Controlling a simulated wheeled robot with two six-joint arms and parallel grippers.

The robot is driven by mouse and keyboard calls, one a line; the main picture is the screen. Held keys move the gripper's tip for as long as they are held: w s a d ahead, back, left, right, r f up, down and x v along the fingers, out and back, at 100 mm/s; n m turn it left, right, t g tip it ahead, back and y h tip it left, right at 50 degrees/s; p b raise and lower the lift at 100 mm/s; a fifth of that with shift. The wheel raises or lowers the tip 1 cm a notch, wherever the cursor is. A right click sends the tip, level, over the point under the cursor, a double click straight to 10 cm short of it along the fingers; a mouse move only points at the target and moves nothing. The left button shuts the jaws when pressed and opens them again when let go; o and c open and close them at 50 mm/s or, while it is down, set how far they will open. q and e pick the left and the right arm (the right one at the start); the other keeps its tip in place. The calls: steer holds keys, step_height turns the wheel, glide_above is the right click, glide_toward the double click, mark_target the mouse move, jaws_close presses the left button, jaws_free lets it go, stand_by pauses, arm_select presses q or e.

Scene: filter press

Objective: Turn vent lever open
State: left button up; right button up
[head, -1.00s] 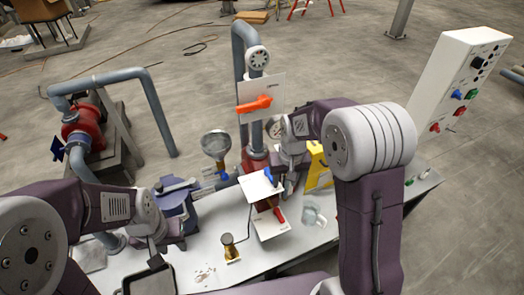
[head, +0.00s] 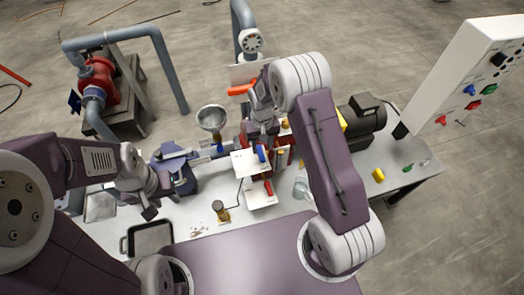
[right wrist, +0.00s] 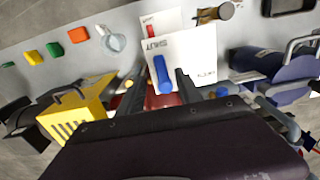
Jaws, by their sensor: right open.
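A blue lever (right wrist: 163,75) stands on a white plate (right wrist: 200,52) in the right wrist view, with "SHUT" lettered on the plate. In the head view, the blue lever (head: 262,154) is on the upper small white panel. My right gripper (right wrist: 161,84) is open, its dark fingers on either side of the blue lever; I cannot tell whether they touch it. A red lever (head: 268,187) is on the panel just below. An orange lever (head: 240,89) on the pipe behind is partly hidden by my right arm. My left gripper (head: 149,208) hangs over the bench's left side, its jaw opening unclear.
A funnel (head: 212,118) stands behind the panels, and a brass-topped part (head: 219,211) stands left of them. A glass jug (head: 300,188) is right of the panels. A yellow box (right wrist: 75,115) is close to my right gripper. A black tray (head: 150,238) lies front left.

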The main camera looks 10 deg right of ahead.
mark_target(261, 155)
step_height(261, 155, down, 4)
steer(key=shift+f+p, duration=0.15)
steer(key=shift+p, duration=0.5)
steer(key=shift+a+f, duration=0.25)
steer(key=shift+f, duration=0.15)
steer(key=shift+d, duration=0.1)
steer(key=shift+d, duration=0.1)
jaws_close()
